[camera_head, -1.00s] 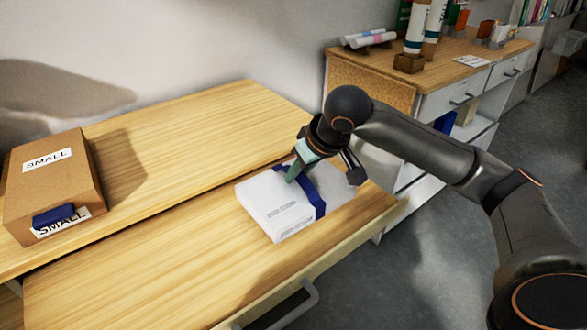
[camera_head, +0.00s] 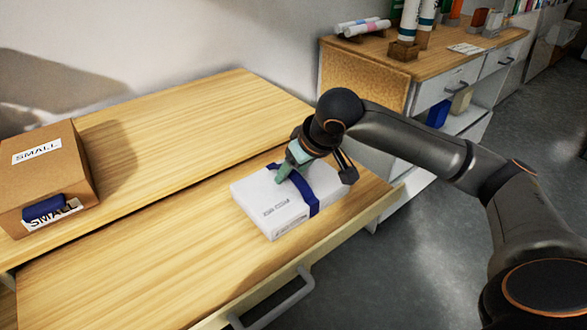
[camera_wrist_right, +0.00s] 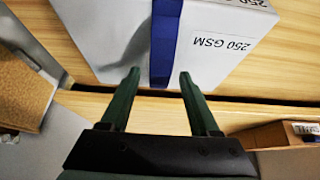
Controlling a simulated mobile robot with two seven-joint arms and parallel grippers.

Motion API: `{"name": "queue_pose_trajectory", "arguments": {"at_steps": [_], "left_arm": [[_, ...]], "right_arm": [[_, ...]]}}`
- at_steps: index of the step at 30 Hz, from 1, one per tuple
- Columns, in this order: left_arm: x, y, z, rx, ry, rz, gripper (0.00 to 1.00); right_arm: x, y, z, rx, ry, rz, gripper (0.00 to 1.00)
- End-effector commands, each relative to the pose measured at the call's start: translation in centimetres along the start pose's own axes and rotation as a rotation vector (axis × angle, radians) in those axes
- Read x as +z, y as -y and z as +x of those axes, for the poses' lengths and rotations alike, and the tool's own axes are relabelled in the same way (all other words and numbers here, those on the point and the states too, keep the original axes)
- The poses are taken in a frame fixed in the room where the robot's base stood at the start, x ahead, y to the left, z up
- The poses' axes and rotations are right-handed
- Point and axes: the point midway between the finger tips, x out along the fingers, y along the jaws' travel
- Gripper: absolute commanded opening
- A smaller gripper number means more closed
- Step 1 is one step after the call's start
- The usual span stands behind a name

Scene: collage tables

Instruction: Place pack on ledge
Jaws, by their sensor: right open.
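The pack (camera_head: 285,200) is a white block with a blue band around it. It lies flat on the lower front part of the wooden table, near its right end. The ledge (camera_head: 190,130) appears to be the raised wooden strip behind it, along the wall. My right gripper (camera_head: 291,168) is open over the pack, with its green fingers near the blue band. In the right wrist view the open fingers (camera_wrist_right: 158,78) point at the pack (camera_wrist_right: 215,45), and the band runs up between them. Contact cannot be told. My left gripper is out of view.
A brown box (camera_head: 45,170) marked SMALL, with a blue item at its front, stands at the left on the table. A drawer handle (camera_head: 275,300) sticks out at the front. A cabinet (camera_head: 365,80) with rolls and tubes stands behind on the right. The table's middle is clear.

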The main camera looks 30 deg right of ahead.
Motion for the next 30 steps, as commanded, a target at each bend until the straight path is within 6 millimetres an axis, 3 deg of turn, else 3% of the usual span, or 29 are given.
{"name": "queue_pose_trajectory", "arguments": {"at_steps": [7,15,21,30], "left_arm": [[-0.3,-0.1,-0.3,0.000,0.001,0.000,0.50],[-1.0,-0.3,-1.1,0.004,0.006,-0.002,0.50],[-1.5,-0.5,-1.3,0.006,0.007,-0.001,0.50],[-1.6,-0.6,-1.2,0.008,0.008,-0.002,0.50]], "right_arm": [[-0.2,0.0,-1.7,0.000,-0.002,-0.001,0.62],[-0.4,0.0,-7.6,0.001,-0.005,-0.001,0.62],[-0.3,0.0,-10.9,0.001,-0.003,-0.001,0.62],[-0.1,0.0,-12.2,0.000,0.000,0.001,0.62]]}}
